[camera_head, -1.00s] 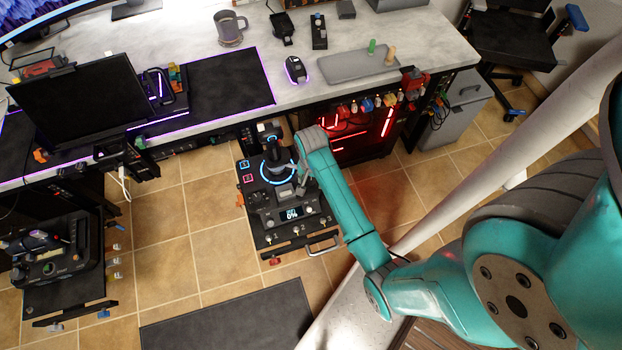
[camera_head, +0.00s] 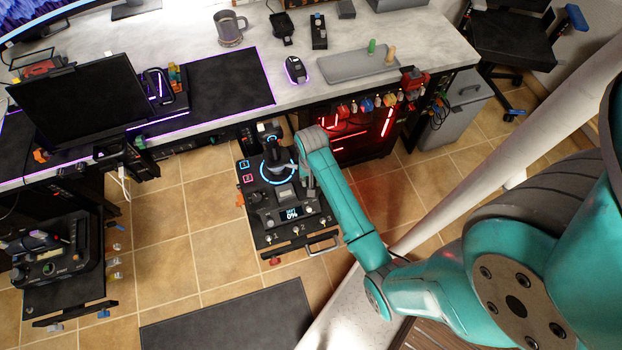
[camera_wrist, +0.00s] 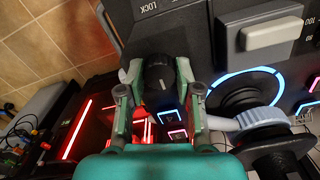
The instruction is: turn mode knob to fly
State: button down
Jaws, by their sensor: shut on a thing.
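In the head view my gripper (camera_head: 308,188) reaches down at the right side of the panel (camera_head: 258,238) and hides the knob. I cannot read a "fly" label.
A lit display (camera_head: 291,214) and small knobs lie nearer the front. The desk edge and red-lit computer case (camera_head: 362,135) are behind.

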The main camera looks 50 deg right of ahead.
jog(key=shift+n, duration=1.9)
jog(key=c, duration=0.8)
grip_release()
jog(key=shift+r, duration=0.1)
notch_tip(320, 180, up, 12)
jog(key=shift+f, duration=0.1)
